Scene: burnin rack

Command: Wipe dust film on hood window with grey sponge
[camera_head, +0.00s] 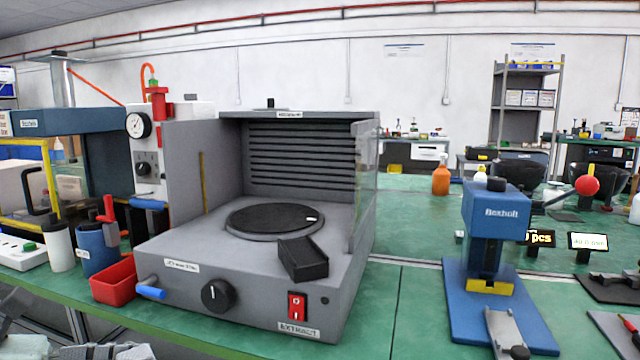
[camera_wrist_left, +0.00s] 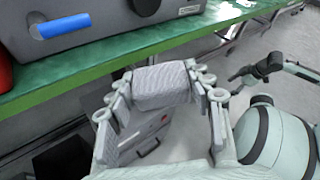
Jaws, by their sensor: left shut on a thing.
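The grey hood (camera_head: 265,270) stands in the middle of the bench in the head view, with a slatted back and a dark round plate inside. Its clear window pane (camera_head: 365,190) is on the right side and looks slightly hazy; I cannot make out the dust film. My left gripper (camera_wrist_left: 164,90) is shut on the grey sponge (camera_wrist_left: 168,86), in front of and below the bench edge. Parts of this gripper show at the bottom left of the head view (camera_head: 100,352). A small dark arm end in the left wrist view may be my right gripper (camera_wrist_left: 240,75); its jaws are unclear.
A red bin (camera_head: 114,280), a blue cup (camera_head: 97,248) and a gauge unit (camera_head: 145,155) stand left of the hood. A blue press (camera_head: 495,260) stands to its right. Green bench top (camera_head: 405,300) lies clear between hood and press.

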